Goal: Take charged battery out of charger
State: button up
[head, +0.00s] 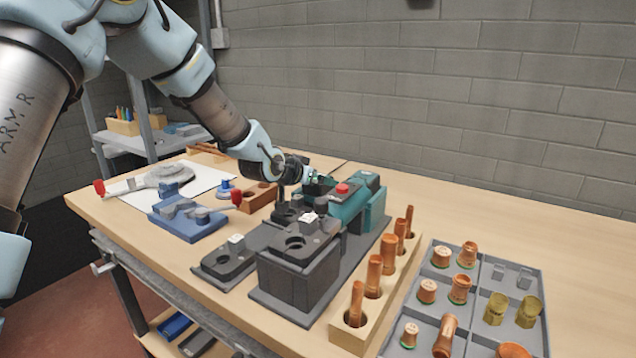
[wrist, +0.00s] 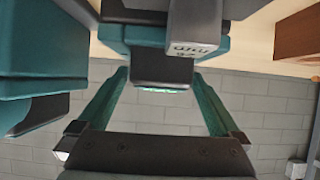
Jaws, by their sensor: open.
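My gripper (head: 312,180) is over the middle of the workbench, beside a group of dark grey and teal units. In the wrist view my gripper (wrist: 162,76) is open, with one teal finger on each side of a dark and teal block (wrist: 164,70). Small green lights show on the block's near face; it looks like the battery. A visible gap separates each finger from it. The charger cannot be told for sure; a teal unit with a red button (head: 345,190) stands near my gripper in the head view.
Dark grey blocks with round recesses (head: 300,262) stand in front of my gripper. A wooden rack (head: 352,335) of copper-coloured pieces and a grey sorted tray (head: 484,290) lie to the right. A blue fixture (head: 188,222) is at the left. The back right bench is clear.

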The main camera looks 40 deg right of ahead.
jog(key=shift+d+f, duration=0.15)
grip_shut()
dwell(0.8)
